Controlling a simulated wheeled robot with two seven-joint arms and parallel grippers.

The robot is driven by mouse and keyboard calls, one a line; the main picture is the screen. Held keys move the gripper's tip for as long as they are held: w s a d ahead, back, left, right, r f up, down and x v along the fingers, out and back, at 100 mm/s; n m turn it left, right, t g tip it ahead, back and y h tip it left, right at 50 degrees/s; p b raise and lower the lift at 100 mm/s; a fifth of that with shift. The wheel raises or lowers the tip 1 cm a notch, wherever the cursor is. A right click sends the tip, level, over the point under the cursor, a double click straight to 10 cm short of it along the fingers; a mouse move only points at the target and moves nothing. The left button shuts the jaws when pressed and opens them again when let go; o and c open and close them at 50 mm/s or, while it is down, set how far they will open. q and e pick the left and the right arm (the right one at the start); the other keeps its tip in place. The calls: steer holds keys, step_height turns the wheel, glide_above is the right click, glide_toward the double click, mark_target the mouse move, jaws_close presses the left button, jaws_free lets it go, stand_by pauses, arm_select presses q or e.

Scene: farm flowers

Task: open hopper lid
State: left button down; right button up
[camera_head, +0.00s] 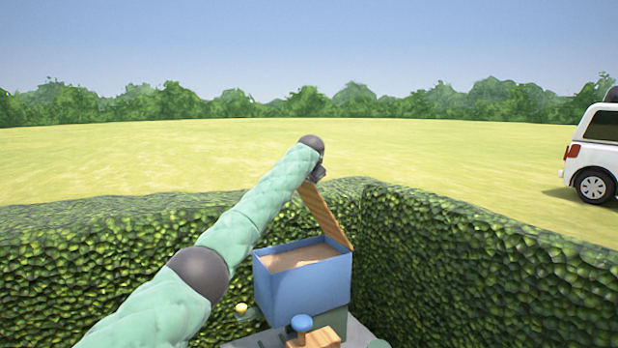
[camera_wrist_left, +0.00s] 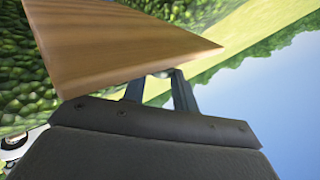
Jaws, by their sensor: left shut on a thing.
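The blue hopper (camera_head: 305,288) stands in the head view with its top open, and brown contents show inside. Its wooden lid (camera_head: 325,215) is raised and tilts up from the hopper's right side. My left gripper (camera_head: 317,177) is at the lid's upper end and mostly hidden behind my arm. In the left wrist view the lid (camera_wrist_left: 115,45) fills the upper left. My left gripper's two dark fingers (camera_wrist_left: 160,76) meet the lid's edge and are shut on it, though the exact contact is small. My right gripper is not in view.
A green hedge (camera_head: 480,265) stands close behind and to the right of the hopper. A blue knob (camera_head: 302,323) on a wooden block (camera_head: 315,338) and a yellow knob (camera_head: 241,309) are in front. A white car (camera_head: 600,150) is on the grass beyond.

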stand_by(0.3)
arm_select(q)
steer(key=c, duration=1.1)
jaws_free()
steer(key=shift+w+f, duration=0.1)
steer(key=shift+w, duration=0.05)
steer(key=shift+r, duration=0.2)
